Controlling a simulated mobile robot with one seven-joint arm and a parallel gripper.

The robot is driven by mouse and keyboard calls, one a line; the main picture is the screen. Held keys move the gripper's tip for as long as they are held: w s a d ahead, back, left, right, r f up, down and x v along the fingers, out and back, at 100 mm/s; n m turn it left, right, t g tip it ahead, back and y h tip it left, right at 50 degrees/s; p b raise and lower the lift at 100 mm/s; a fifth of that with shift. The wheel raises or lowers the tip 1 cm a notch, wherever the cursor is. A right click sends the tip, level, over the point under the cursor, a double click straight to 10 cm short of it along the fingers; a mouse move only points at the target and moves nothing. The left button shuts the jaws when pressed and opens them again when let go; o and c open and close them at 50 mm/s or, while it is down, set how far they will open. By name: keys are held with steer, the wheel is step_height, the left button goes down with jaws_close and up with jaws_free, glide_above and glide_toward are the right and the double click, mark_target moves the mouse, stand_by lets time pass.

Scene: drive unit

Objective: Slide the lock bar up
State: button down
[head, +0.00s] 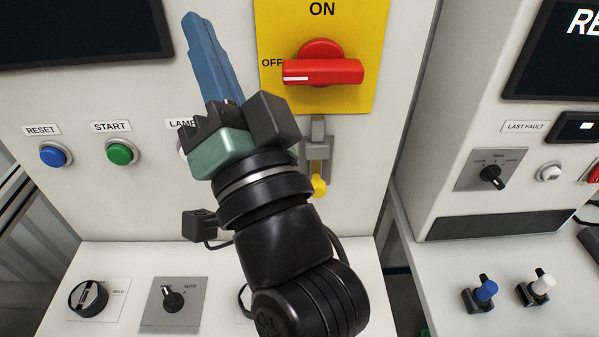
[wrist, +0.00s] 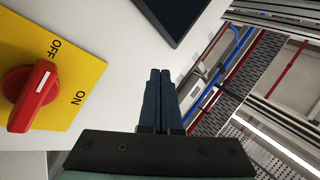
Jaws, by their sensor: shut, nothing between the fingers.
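The lock bar (head: 317,140) is a grey metal piece in a vertical slide on the white panel, below the yellow plate (head: 361,95). A yellow knob (head: 319,186) shows at its lower end. The red rotary handle (head: 322,72) on the plate lies level, its white mark toward OFF. It also shows in the wrist view (wrist: 34,96). My gripper (head: 192,20) has blue fingers, shut and empty, pointing up to the left of the plate. My wrist is just left of the lock bar and may cover part of its left edge. The lock bar is not in the wrist view.
A blue RESET button (head: 53,155) and a green START button (head: 120,152) are on the panel at left. A dark screen (head: 80,30) is at upper left. A dial (head: 88,297) and a selector switch (head: 173,300) sit on the ledge below. Another cabinet stands at right.

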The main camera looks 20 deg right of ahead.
steer(key=s+d+f+m+g+h+b, duration=0.1)
steer(key=s+d+f+m+h+b, duration=0.1)
steer(key=f+m, duration=0.7)
steer(key=s+d+f+m+g+h+b, duration=0.1)
steer(key=d+f+m, duration=0.6)
steer(key=f, duration=0.9)
steer(key=s+d+f+m+g+h+b, duration=0.1)
steer(key=s+d+f+m+h+b, duration=0.3)
steer(key=f+m, duration=0.6)
step_height(320, 180, down, 2)
steer(key=shift+d+f+m+b, duration=0.3)
steer(key=shift+d+b, duration=0.15)
steer(key=shift+b, duration=0.8)
steer(key=shift+r, duration=0.1)
steer(key=w+r+p, duration=0.6)
steer(key=w, duration=0.4)
steer(key=shift+p, duration=0.35)
steer(key=shift+d, duration=0.1)
